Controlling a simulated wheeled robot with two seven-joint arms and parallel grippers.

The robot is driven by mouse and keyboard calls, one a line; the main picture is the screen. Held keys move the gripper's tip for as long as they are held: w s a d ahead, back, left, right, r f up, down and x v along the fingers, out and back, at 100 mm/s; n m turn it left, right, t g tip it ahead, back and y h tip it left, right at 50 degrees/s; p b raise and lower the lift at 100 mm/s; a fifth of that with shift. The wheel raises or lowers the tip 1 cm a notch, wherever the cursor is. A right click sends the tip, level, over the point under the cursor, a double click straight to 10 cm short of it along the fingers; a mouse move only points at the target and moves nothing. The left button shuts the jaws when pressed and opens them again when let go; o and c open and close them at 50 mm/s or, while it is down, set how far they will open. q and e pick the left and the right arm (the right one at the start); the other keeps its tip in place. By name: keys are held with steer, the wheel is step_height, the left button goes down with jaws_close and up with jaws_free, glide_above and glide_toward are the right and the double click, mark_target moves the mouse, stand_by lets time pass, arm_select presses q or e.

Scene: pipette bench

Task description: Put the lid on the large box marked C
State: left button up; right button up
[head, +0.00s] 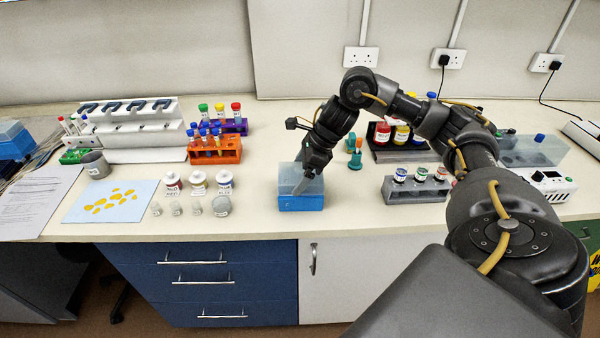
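A box with a blue lower part (302,203) and a pale translucent upper part (288,175) stands near the front edge of the bench, at the middle. No letter C can be read on it. My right gripper (304,183) reaches down over this box from above, its fingers at the translucent part. The fingers overlap the box, so I cannot tell whether they are open or shut, or whether they touch it. A separate loose lid cannot be made out. My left gripper is not in view.
Small bottles (198,184) and a pale blue mat (110,201) lie left of the box. An orange tube rack (214,150) stands behind them. A grey bottle rack (417,189) is on the right. Translucent bins (540,150) stand further right, and blue boxes (14,143) at the left edge.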

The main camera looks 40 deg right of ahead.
steer(key=shift+o, duration=1)
steer(key=shift+r, duration=0.1)
steer(key=shift+d+r, duration=0.15)
steer(key=shift+r, duration=0.1)
steer(key=p+v, duration=0.1)
steer(key=v, duration=0.9)
steer(key=shift+s, duration=0.2)
jaws_close()
